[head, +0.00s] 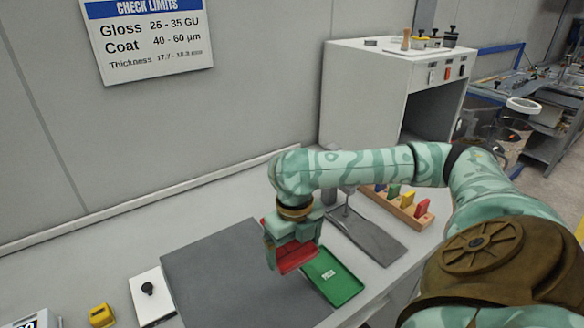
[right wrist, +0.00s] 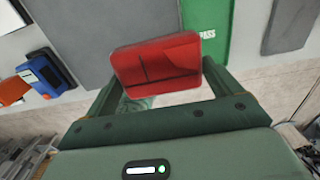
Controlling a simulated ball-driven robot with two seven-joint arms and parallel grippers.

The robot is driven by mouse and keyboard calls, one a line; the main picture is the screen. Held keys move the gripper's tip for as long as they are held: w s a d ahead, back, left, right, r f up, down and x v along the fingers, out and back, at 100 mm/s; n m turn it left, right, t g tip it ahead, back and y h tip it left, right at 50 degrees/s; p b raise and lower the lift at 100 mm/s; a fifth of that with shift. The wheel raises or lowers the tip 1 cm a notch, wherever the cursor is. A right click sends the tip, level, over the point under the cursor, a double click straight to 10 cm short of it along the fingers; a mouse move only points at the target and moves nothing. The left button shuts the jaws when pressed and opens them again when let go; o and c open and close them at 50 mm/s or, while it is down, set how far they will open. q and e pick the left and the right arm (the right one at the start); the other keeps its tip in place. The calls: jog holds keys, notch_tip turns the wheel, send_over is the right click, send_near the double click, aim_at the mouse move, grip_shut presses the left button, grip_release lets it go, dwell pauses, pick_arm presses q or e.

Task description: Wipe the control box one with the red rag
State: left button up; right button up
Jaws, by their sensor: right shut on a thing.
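My right gripper (head: 292,246) is shut on the red rag (head: 294,258), a folded red pad. It is held over the grey mat's right edge, beside the green tray. In the right wrist view the red rag (right wrist: 158,62) sits between the two fingers of my right gripper (right wrist: 160,80). No label reads "control box one". A white plate with a black knob (head: 148,290) lies left of the mat, and a large white cabinet (head: 362,95) with several buttons stands at the back. I cannot tell which is meant. My left gripper is not in view.
The grey mat (head: 225,280) covers the bench front. The green tray (head: 332,277) lies right of it. A wooden rack (head: 398,205) with coloured blocks stands behind my right arm. A yellow item (head: 101,315) sits at lower left. The bench along the wall is clear.

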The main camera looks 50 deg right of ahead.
jog(key=w+a+f+b, duration=0.1)
jog(key=w+a+f, duration=0.1)
jog(key=w+f, duration=0.1)
jog(key=w+a+f+b, duration=0.2)
jog(key=w+a+f, duration=0.1)
jog(key=w, duration=0.1)
jog(key=w+a+f+b, duration=0.1)
jog(key=w+a+f, duration=0.1)
jog(key=w+f, duration=0.1)
jog(key=shift+w+a+f+b, duration=0.15)
jog(key=shift+w+b, duration=0.2)
jog(key=shift+w, duration=0.25)
jog(key=f, duration=0.3)
jog(key=shift+w+a+f+b, duration=0.1)
jog(key=shift+w+a+b, duration=0.15)
jog(key=shift+b, duration=0.1)
jog(key=shift+d, duration=0.1)
jog(key=shift+f, duration=0.15)
